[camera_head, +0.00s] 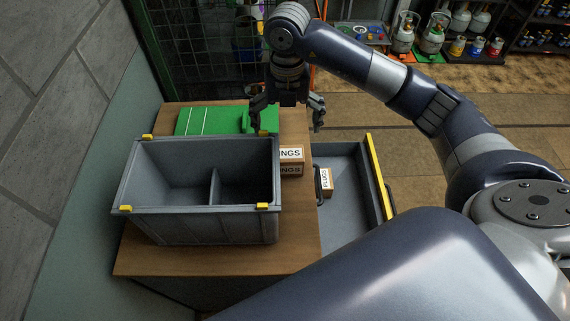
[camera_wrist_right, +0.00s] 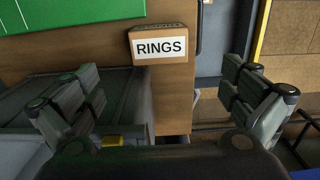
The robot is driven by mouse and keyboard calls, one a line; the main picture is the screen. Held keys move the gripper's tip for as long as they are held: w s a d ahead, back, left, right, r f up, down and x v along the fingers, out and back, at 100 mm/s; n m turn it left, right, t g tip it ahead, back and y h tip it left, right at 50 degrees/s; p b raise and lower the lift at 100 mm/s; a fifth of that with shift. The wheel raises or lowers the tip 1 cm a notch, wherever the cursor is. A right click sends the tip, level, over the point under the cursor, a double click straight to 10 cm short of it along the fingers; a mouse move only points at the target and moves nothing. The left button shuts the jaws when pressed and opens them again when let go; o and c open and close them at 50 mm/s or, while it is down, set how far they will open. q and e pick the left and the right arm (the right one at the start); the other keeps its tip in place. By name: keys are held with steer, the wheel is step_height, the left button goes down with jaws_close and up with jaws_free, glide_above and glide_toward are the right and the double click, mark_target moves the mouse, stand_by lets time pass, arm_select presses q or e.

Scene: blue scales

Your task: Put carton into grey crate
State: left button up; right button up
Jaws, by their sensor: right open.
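A small brown carton labelled RINGS (camera_head: 291,168) sits on the wooden table top, against the right side of the grey crate in the head view, its left part hidden by the crate. It also shows whole in the wrist view (camera_wrist_right: 158,47). The grey crate (camera_head: 190,225) stands on the table; its two compartments, split by a divider, look empty. A second carton, labelled PLUGS (camera_head: 326,181), is in the open drawer on the right. My right gripper (camera_head: 287,112) is open and empty, above and behind the RINGS carton. My left gripper is not in view.
A green flat case (camera_head: 208,121) lies behind the crate. The open grey drawer (camera_head: 352,205) with a yellow edge juts out right of the wooden table (camera_head: 210,259). A wall (camera_head: 60,110) is at the left. Gas bottles (camera_head: 433,33) stand on the far floor.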

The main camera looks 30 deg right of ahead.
mark_target(286, 153)
steer(key=shift+s+a+f+b, duration=0.1)
steer(key=shift+f+b, duration=0.5)
steer(key=shift+f, duration=0.25)
steer(key=shift+s+f, duration=0.1)
steer(key=shift+f, duration=0.1)
step_height(286, 153, down, 5)
steer(key=shift+r+p, duration=0.2)
steer(key=shift+p, duration=0.5)
steer(key=f, duration=0.1)
steer(key=f+p, duration=0.1)
steer(key=f, duration=0.1)
steer(key=f+p, duration=0.1)
steer(key=shift+w+f, duration=0.3)
steer(key=shift+f, duration=0.65)
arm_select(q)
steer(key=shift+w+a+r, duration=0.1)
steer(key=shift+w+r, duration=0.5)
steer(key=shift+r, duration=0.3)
arm_select(e)
steer(key=shift+r, duration=0.15)
steer(key=c, duration=1.4)
